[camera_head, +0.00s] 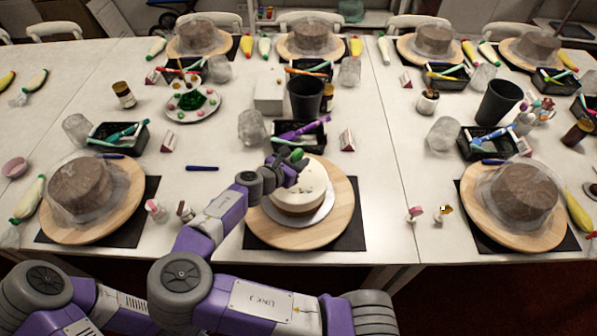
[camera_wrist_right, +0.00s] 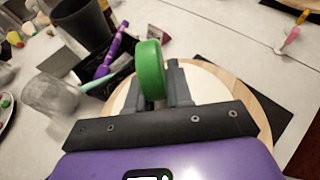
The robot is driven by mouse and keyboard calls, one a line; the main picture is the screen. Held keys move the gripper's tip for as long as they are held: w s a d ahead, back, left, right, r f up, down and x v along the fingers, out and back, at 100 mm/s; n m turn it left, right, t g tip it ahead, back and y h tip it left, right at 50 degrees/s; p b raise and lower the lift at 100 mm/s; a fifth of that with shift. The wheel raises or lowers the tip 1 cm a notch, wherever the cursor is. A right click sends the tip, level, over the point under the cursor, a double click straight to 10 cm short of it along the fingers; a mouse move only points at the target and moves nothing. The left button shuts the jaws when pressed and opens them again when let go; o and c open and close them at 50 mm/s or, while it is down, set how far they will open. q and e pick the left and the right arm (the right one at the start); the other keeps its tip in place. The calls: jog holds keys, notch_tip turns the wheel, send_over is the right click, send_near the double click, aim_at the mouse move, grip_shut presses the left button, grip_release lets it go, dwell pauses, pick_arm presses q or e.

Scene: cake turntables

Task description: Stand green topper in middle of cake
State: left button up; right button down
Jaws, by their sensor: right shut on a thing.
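The cake (camera_head: 299,197) has a pale top and a brown lower side. It sits on a silver board on a round wooden turntable (camera_head: 338,222). My right gripper (camera_head: 296,164) is over the far left part of the cake, shut on the green topper (camera_head: 297,154). In the right wrist view the green topper (camera_wrist_right: 150,70) is a thick round-edged piece held up between the fingers (camera_wrist_right: 160,92). Whether its lower edge touches the cake is hidden. My left gripper is out of view.
A black tray (camera_head: 326,141) with coloured tools and a dark cup (camera_head: 305,98) stand behind the turntable. Wrapped brown cakes on turntables sit at left (camera_head: 82,187) and right (camera_head: 524,192). A blue pen (camera_head: 202,168) lies left of my gripper. Small toppers (camera_head: 415,213) stand to the right.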

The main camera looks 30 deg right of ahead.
notch_tip(320, 180, down, 4)
jog(key=shift+f+b, duration=0.1)
jog(key=shift+b, duration=0.35)
jog(key=c, duration=1.5)
grip_release()
jog(key=shift+f, duration=0.1)
jog(key=o, duration=0.5)
